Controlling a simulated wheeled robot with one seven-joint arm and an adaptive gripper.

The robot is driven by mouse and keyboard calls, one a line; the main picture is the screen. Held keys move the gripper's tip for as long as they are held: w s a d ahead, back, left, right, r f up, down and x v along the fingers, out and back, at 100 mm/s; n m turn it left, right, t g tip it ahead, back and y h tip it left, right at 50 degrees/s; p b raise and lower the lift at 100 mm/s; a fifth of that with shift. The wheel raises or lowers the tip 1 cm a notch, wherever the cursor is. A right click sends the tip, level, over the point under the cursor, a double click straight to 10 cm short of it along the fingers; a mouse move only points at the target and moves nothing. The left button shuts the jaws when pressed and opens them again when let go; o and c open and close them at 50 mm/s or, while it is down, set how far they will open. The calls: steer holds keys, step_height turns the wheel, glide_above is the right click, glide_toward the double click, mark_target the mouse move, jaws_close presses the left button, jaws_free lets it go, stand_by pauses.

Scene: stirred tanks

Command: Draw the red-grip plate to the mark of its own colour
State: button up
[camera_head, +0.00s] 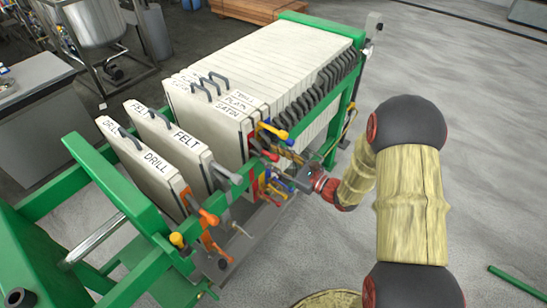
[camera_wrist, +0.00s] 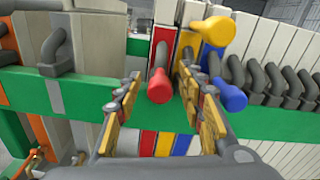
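The red grip (camera_wrist: 159,87) faces the wrist camera. It sits between the parted fingers of my gripper (camera_wrist: 162,82), with visible gaps on both sides. The red edge of its plate (camera_wrist: 163,42) rises behind it. Red, yellow and blue strips (camera_wrist: 165,144) show below the green rail (camera_wrist: 70,97) in the wrist view. I cannot tell whether the red one is the mark.
A yellow grip (camera_wrist: 212,33) and a blue grip (camera_wrist: 230,96) are close on the right. A gap separates FELT from the main stack (camera_head: 260,70).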

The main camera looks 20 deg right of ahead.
steer(key=shift+c, duration=0.9)
steer(key=c, duration=0.7)
jaws_close()
